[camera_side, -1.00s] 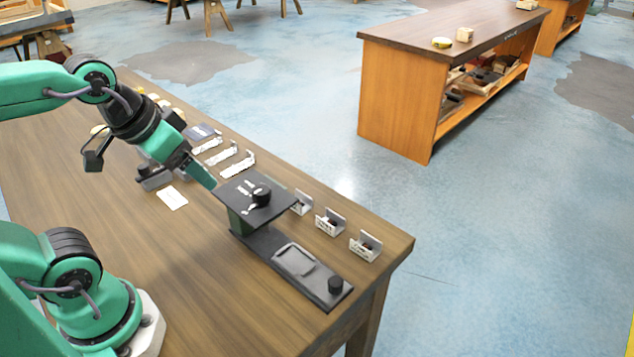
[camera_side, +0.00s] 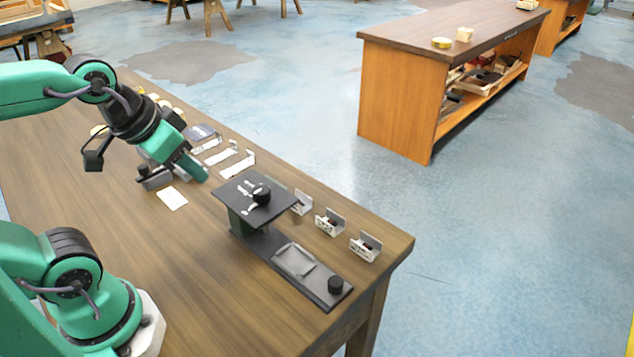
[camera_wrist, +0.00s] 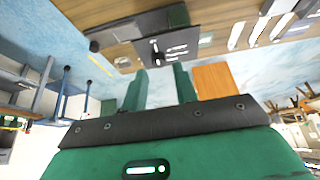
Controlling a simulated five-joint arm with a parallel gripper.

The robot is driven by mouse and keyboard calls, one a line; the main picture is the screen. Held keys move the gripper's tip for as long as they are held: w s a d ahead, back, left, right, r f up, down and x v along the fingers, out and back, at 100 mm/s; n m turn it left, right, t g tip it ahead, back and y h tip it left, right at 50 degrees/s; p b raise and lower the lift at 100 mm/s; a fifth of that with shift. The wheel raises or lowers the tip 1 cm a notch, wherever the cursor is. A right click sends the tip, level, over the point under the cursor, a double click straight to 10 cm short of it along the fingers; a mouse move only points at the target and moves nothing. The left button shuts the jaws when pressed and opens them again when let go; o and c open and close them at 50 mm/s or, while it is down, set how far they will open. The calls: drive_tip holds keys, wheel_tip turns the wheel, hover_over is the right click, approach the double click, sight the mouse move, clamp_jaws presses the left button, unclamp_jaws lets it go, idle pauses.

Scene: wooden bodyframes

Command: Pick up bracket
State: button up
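Several pale metal brackets lie in a row on the wooden table, the nearest bracket (camera_side: 238,164) bent up at one end. They also show at the top right of the wrist view, one being a long bracket (camera_wrist: 240,30). My gripper (camera_side: 202,178) is above the table, left of the nearest bracket and apart from it. In the wrist view my gripper (camera_wrist: 160,70) has its two green fingers spread with nothing between them. A black fixture has a raised plate (camera_side: 268,208) with a knob and a lower base with a recessed pad (camera_side: 296,261).
Small white holders (camera_side: 330,222) stand along the table's right edge. A white card (camera_side: 172,198) and dark parts (camera_side: 150,177) lie beneath and beside my gripper. The wooden table (camera_side: 215,275) has free room at front. An orange-sided bench (camera_side: 400,100) stands apart behind.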

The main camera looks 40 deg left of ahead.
drive_tip(key=shift+w, duration=0.1)
drive_tip(key=m+g, duration=0.6)
drive_tip(key=m, duration=1.2)
hover_over(333, 212)
wheel_tip(333, 212, down, 16)
drive_tip(key=shift+w+r, duration=0.1)
drive_tip(key=shift+r, duration=0.1)
drive_tip(key=shift+f, duration=1.3)
drive_tip(key=shift+f, duration=0.1)
